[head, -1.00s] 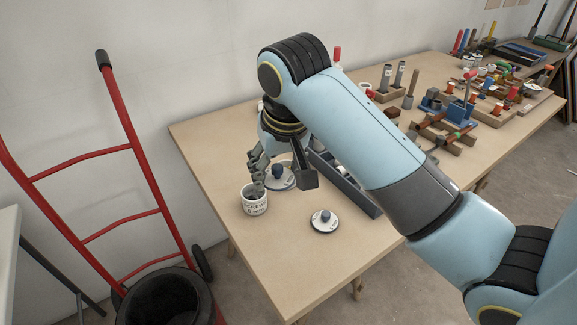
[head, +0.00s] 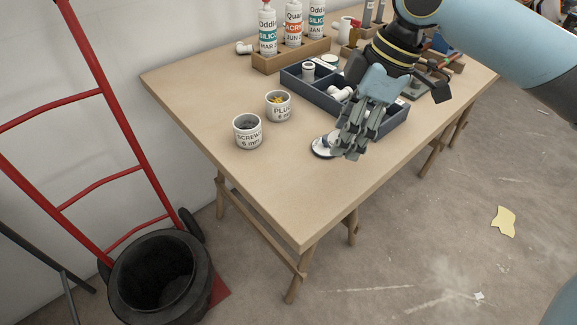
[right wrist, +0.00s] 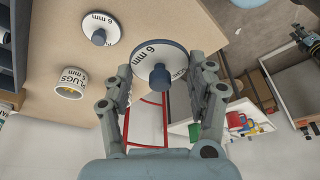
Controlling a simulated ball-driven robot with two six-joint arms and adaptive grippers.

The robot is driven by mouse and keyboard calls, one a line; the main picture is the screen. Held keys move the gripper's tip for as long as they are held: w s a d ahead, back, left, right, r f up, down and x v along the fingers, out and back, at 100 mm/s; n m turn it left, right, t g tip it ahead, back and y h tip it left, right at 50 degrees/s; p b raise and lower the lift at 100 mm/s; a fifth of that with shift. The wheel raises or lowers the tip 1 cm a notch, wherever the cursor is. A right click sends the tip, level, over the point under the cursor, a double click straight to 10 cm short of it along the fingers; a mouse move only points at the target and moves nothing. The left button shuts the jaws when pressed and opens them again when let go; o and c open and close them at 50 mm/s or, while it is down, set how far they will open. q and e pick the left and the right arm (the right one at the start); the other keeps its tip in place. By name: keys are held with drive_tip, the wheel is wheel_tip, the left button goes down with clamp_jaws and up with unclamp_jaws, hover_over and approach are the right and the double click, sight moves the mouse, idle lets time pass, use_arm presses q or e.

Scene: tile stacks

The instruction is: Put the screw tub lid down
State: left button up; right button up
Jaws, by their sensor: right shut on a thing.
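My right gripper (head: 350,148) is shut on a white lid with a dark blue rim and knob; the right wrist view shows this screw tub lid (right wrist: 146,58) between the fingers, knob towards the camera, marked 6 mm. A second, similar lid (right wrist: 112,22) lies on the table there. In the head view one lid (head: 318,148) shows left of my fingers, partly covered; I cannot tell for certain which. The screw tub (head: 248,136) stands open, left of my gripper. My left gripper is not in view.
The open plug tub (head: 278,108) stands behind the screw tub. A dark blue divided tray (head: 300,84) and a wooden rack of cartridges (head: 283,60) are farther back. The front of the table (head: 290,205) is clear.

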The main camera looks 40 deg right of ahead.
drive_tip(key=b, duration=0.1)
hover_over(283, 174)
drive_tip(key=f, duration=0.6)
drive_tip(key=shift+s+d, duration=0.25)
drive_tip(key=shift+d, duration=0.05)
drive_tip(key=shift+f+b, duration=0.5)
drive_tip(key=shift+f, duration=1.45)
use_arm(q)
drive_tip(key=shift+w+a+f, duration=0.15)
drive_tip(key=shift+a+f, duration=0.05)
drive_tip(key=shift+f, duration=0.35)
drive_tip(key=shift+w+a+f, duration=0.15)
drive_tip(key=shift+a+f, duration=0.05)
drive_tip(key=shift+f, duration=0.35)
use_arm(e)
drive_tip(key=o, duration=0.7)
drive_tip(key=shift+f, duration=0.1)
drive_tip(key=shift+o, duration=0.2)
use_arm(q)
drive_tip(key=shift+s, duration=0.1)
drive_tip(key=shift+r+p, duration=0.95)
use_arm(e)
drive_tip(key=v, duration=1.2)
